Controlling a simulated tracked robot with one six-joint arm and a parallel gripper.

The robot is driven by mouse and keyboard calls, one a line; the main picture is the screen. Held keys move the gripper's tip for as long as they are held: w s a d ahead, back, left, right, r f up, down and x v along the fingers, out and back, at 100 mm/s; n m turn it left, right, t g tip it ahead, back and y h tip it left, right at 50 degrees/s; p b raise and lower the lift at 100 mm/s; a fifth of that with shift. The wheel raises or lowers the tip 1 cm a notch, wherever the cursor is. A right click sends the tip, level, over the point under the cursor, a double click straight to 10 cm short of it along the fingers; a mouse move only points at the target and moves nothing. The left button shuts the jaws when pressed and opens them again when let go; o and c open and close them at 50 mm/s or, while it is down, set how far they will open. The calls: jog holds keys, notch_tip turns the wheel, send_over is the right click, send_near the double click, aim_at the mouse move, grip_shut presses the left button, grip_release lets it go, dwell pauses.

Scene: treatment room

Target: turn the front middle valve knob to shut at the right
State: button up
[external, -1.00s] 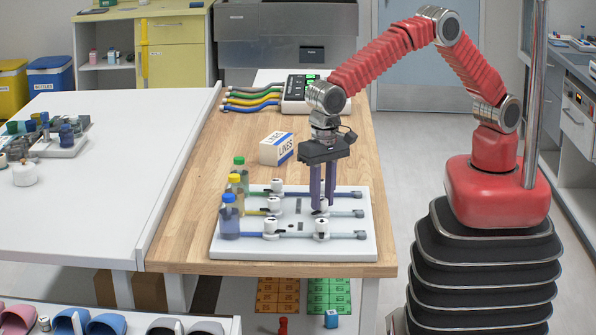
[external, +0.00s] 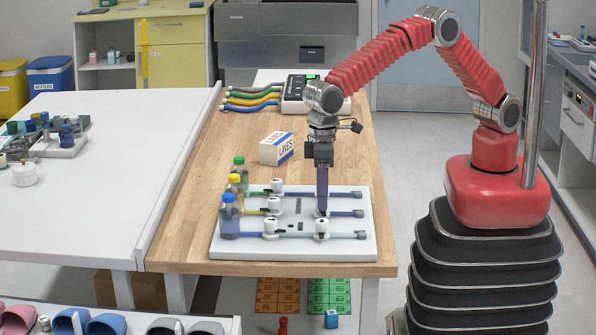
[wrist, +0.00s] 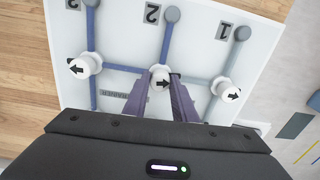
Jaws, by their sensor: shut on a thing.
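The white valve board (external: 222,247) lies on the wooden table and carries two columns of white knobs joined by tubes. My gripper (external: 322,208) points straight down over the middle knob of the right-hand column. In the wrist view the middle knob (wrist: 159,75), on the line marked 2, sits between my two purple fingers, which are closed around its sides. Its black arrow points right in that view. Its lower part is hidden. The knob on line 3 (wrist: 84,65) has its arrow pointing left, and the knob on line 1 (wrist: 228,92) has its arrow pointing right.
Several capped bottles (external: 229,222) stand along the board's left edge. A white and blue box (external: 276,149) stands behind the board. Coloured tubes (external: 252,95) run to a device (external: 300,90) at the table's back. The wood left of the board is clear.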

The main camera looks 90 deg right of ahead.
jog(key=n, duration=0.4)
jog(key=shift+w+n, duration=0.1)
jog(key=shift+n, duration=0.2)
jog(key=n, duration=0.3)
jog(key=shift+n, duration=0.3)
jog(key=n, duration=0.4)
jog(key=shift+n, duration=0.3)
jog(key=n, duration=0.4)
jog(key=shift+a, duration=0.1)
jog(key=n, duration=0.8)
jog(key=shift+n, duration=0.3)
jog(key=n, duration=0.4)
jog(key=shift+n, duration=2)
